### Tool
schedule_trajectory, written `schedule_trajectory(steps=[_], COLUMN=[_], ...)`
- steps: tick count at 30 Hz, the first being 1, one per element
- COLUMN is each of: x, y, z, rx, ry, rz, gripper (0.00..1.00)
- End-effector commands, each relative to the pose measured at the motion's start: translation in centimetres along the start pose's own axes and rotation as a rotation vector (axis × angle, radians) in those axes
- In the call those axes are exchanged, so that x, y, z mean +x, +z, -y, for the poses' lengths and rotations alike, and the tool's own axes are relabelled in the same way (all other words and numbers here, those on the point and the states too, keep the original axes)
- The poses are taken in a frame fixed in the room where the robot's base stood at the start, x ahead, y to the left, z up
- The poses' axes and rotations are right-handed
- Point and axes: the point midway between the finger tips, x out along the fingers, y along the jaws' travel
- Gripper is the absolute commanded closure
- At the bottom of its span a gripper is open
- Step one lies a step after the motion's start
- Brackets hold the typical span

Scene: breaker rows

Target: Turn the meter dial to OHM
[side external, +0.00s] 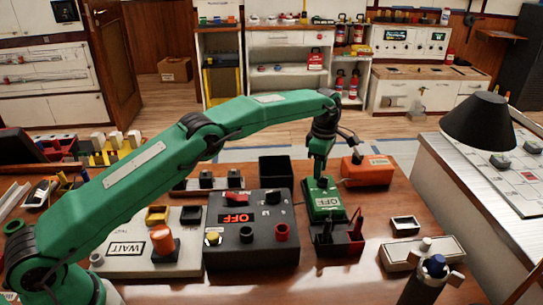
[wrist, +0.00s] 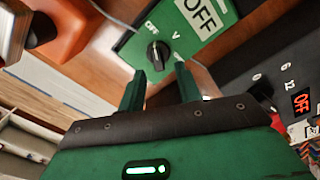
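The green meter (side external: 330,208) sits on the wooden table under my gripper, with a large white OFF label. In the wrist view the meter (wrist: 182,14) shows its black dial (wrist: 158,54), with the small marks OFF and V printed near it. I cannot read an OHM mark. My gripper (wrist: 161,68) is open, its two dark green fingers apart with nothing between them. The fingertips lie just short of the dial in that view; I cannot tell whether they touch it. In the side view my gripper (side external: 318,178) points down over the meter's back part and hides the dial.
A black panel (side external: 266,252) with a red OFF display stands left of the meter. An orange box (side external: 368,171) is behind it to the right. A black holder (side external: 338,246) with red and black parts is in front. A dark lamp (side external: 477,124) hangs at right.

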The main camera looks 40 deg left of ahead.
Motion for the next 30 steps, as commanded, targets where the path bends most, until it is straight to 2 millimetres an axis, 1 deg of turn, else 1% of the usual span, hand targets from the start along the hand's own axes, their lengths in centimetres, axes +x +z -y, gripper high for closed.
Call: schedule_trajectory(steps=[1,3,6,17,18,22,30], x=[0.6,1.2,1.8,2.1,2.1,2.1,2.1], y=[0.0,0.0,0.0,0.0,0.0,0.0,0.0], z=[0.0,0.0,0.0,0.0,0.0,0.0,0.0], rx=[0.000,0.000,0.000,0.000,0.000,0.000,0.006], ry=[-0.001,-0.001,0.000,0.001,0.001,0.001,0.000], rz=[-0.001,-0.001,0.000,0.000,0.000,0.000,0.000], gripper=[0.66,0.66,0.66,0.66,0.74,1.00,1.00])
